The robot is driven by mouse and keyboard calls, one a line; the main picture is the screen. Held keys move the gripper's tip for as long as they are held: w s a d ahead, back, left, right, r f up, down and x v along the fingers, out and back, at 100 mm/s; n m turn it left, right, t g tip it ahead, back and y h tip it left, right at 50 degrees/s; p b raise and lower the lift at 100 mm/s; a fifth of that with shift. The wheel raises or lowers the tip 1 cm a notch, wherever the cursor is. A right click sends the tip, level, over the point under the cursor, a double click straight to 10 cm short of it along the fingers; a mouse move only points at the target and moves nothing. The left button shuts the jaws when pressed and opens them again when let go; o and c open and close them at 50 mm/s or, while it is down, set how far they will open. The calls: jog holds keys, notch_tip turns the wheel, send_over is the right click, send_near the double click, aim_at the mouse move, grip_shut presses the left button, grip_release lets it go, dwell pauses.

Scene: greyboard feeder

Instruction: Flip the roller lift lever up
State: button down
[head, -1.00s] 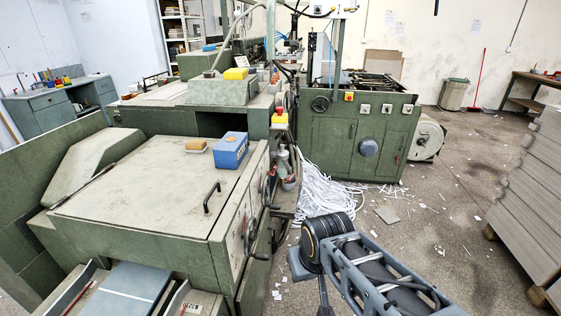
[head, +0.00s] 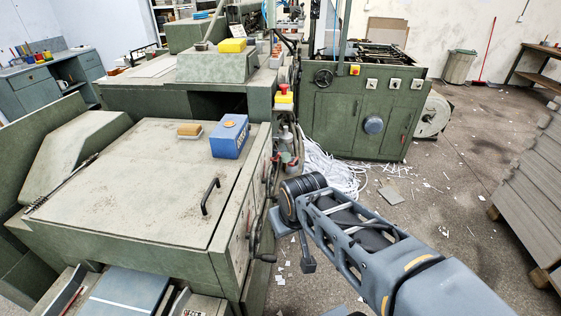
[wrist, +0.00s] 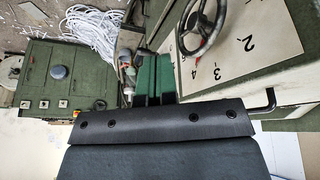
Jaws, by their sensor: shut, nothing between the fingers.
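My gripper (wrist: 154,68) shows in the wrist view as two dark green fingers side by side, shut and empty. In the head view, the end of my arm (head: 300,200) hangs just right of the green machine's side panel; the fingers cannot be made out there. A dark lever or crank (head: 264,257) sticks out low on that panel. I cannot tell whether it is the roller lift lever. The wrist view shows the pale numbered panel (wrist: 232,58) with a handwheel (wrist: 203,28), right of my fingers. No lift lever is clearly visible there.
The machine's cover has a black handle (head: 209,196), a blue box (head: 230,137) and a sponge (head: 189,129). White paper strips (head: 335,172) lie on the floor beyond my arm. Stacked greyboard (head: 530,190) stands at the right. The floor between is mostly open.

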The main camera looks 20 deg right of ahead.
jog(key=w+d+f+n+t+y+b, duration=0.1)
jog(key=w+d+f+n+t+b, duration=0.3)
jog(key=w+n, duration=0.3)
jog(key=w+d+f+n+t+y+b, duration=0.1)
jog(key=w+d+f+n+t+b, duration=0.3)
jog(key=w, duration=0.7)
jog(key=w+d+f+n+t+y+b, duration=0.1)
jog(key=w+d+f+n+t+b, duration=0.3)
jog(key=w+n, duration=0.6)
jog(key=shift+d+f+t+y, duration=0.4)
jog(key=shift+d+f+t, duration=0.2)
jog(key=shift+d+t, duration=1)
jog(key=shift+a+t, duration=0.3)
jog(key=p+x, duration=0.1)
jog(key=x, duration=0.9)
jog(key=shift+d+r, duration=0.15)
jog(key=shift+w+r+m+h+p, duration=0.15)
jog(key=shift+m+h+p, duration=0.15)
jog(key=shift+p, duration=0.05)
